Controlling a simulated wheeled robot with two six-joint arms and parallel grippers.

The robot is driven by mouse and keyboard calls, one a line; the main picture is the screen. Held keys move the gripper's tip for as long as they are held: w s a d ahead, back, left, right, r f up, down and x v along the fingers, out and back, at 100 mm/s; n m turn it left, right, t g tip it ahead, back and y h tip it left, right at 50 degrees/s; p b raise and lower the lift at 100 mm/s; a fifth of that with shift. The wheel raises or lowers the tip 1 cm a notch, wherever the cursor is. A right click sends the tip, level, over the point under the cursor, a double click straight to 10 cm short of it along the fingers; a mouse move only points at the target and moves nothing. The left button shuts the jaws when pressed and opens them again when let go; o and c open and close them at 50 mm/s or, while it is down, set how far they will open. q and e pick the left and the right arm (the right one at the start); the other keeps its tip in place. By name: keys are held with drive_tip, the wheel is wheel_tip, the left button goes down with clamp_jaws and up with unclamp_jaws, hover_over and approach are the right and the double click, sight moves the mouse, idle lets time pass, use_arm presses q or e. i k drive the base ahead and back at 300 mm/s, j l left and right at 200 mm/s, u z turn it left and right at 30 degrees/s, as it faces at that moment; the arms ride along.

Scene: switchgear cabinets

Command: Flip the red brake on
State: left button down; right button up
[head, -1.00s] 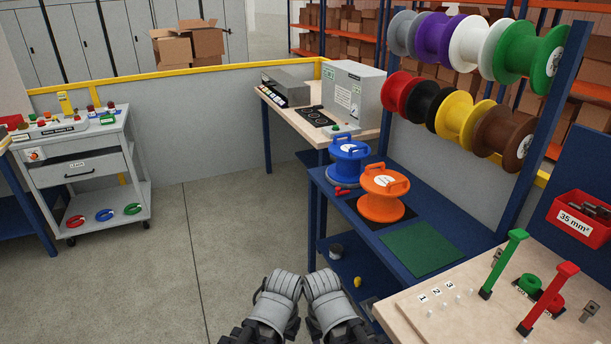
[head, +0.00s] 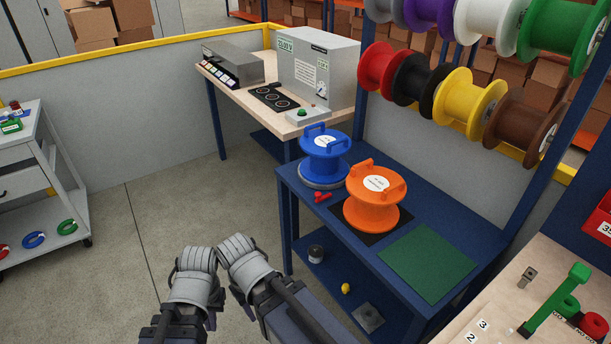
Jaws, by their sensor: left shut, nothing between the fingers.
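A small red lever-like part (head: 322,196), which looks like the red brake, lies on the blue bench (head: 455,245) just in front of the blue spool (head: 325,155). It is left of the orange spool (head: 375,198). It is too small to tell which way it is set. My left gripper (head: 198,258) is shut and empty, low in the view over the floor, left of the bench and well apart from the red part. My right gripper (head: 237,248) is close beside it; its fingertips are not clear. Neither gripper touches anything on the bench.
A rack of coloured spools (head: 468,105) rises behind the bench. A table with a grey power unit (head: 318,68) stands behind. A wooden worktop (head: 510,300) with a green lever is at lower right. A trolley (head: 40,180) stands left. The floor between is clear.

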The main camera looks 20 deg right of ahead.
sight(318, 195)
drive_tip(key=i+j+z, duration=0.1)
drive_tip(key=i+z, duration=0.35)
drive_tip(key=i+j+z, duration=0.25)
drive_tip(key=i+z, duration=0.2)
drive_tip(key=i+j+z, duration=0.3)
drive_tip(key=z, duration=0.15)
drive_tip(key=j, duration=0.1)
